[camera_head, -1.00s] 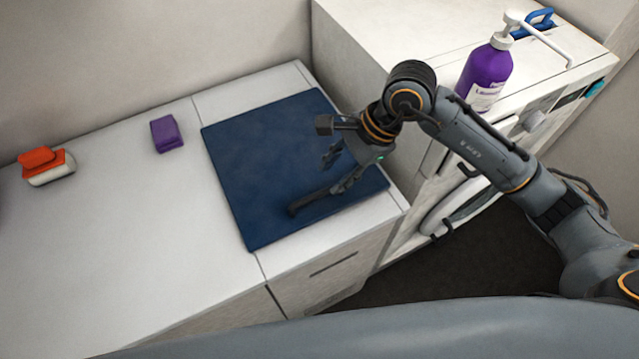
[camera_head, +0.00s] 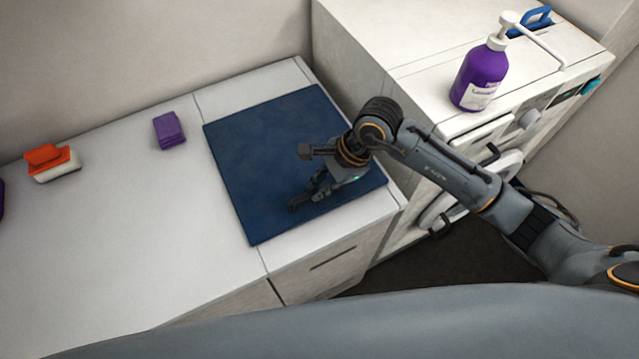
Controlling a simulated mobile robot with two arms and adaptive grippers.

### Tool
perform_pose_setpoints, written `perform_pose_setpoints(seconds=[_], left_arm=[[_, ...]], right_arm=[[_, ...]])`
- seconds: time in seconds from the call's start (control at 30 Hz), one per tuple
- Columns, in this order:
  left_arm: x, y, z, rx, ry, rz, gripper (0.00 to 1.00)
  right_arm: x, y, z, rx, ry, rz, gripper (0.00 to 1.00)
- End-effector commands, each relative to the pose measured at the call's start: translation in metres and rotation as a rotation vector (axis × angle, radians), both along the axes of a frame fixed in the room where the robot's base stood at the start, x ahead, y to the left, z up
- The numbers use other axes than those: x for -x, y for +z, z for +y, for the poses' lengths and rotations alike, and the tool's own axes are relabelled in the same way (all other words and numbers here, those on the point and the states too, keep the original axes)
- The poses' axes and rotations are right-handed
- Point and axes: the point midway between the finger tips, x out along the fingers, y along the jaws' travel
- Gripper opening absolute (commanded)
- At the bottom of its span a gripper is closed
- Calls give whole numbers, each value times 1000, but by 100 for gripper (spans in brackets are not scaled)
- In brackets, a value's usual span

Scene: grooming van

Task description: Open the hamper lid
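My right gripper (camera_head: 304,200) is low over the right part of a dark blue square mat (camera_head: 250,150), pointing down and to the left. Its fingers are close together, and I see nothing held between them. Whether they touch the mat, or are fully shut, is unclear. The mat lies flat on a white cabinet top (camera_head: 325,226). The cabinet front below has a dark slot (camera_head: 333,259). No lid stands raised, and I cannot tell for sure which part is the hamper lid. My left gripper is out of view.
A purple block (camera_head: 168,131) and an orange-and-white brush (camera_head: 53,163) sit on the counter at left. A purple pump bottle (camera_head: 480,78) and a blue-handled item (camera_head: 531,21) stand on the higher white unit at right. The counter's middle left is clear.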

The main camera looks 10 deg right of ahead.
Motion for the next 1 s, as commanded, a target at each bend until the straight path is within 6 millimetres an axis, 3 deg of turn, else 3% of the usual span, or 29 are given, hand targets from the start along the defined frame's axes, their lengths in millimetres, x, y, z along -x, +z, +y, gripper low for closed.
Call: perform_pose_setpoints(seconds=[0.27,0.47,0.77,1.0], left_arm=[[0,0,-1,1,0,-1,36],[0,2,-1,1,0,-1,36],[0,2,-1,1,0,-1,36],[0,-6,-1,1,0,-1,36]], right_arm=[[0,1,0,0,0,0,0],[-4,16,1,-1,1,-3,0],[-26,80,8,-2,0,-13,0],[-57,133,18,-4,-5,-13,0]])
